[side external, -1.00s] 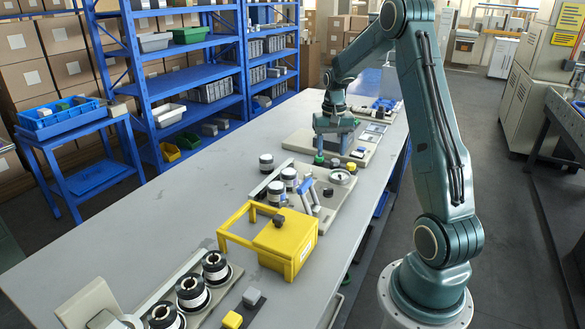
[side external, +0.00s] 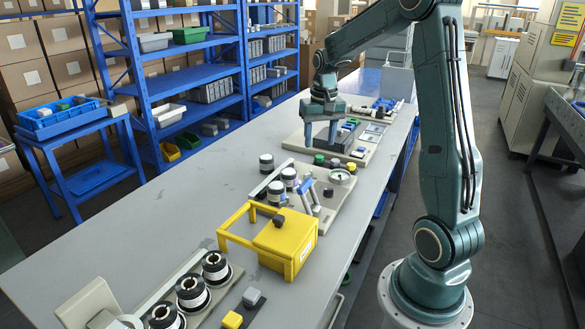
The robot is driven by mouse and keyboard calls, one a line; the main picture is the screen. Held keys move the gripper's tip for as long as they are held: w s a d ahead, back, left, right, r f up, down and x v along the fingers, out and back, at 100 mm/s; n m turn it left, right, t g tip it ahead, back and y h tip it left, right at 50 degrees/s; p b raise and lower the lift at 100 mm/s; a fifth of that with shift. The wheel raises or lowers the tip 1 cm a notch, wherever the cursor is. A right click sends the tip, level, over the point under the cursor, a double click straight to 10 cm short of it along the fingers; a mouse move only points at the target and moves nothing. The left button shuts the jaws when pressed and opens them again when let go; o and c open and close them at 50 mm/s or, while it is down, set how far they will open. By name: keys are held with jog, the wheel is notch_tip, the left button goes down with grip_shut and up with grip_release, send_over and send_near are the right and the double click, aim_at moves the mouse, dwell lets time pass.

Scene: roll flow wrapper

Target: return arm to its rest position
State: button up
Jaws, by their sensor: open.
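My gripper (side external: 321,134) is at the upper middle of the side external view, fingers pointing down and apart. It is open and I see nothing held between the fingers. It hangs over the far board (side external: 296,141), close above its surface; the exact gap is hard to tell. My arm rises from its round base at the right and reaches over the grey table (side external: 165,215) toward the back.
A yellow guard box (side external: 287,245) stands mid-table. Behind it are dark-and-white rolls (side external: 266,162) and a blue-handled fixture (side external: 309,190). Several rolls (side external: 192,292) stand at the front. Blue shelves (side external: 190,90) line the left. The table's left side is clear.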

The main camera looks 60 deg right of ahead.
jog(key=s+a+r+n+t, duration=0.25)
jog(key=s+a+r, duration=0.2)
jog(key=a, duration=0.55)
jog(key=s+a+r+n+t, duration=0.1)
jog(key=s+a+r+n, duration=0.35)
jog(key=a, duration=0.65)
jog(key=s+a+n+t, duration=0.1)
jog(key=s+a+n, duration=0.1)
jog(key=s+a, duration=0.3)
jog(key=shift+s+a+f+y, duration=0.2)
jog(key=shift+s+y, duration=0.1)
jog(key=shift+s, duration=0.6)
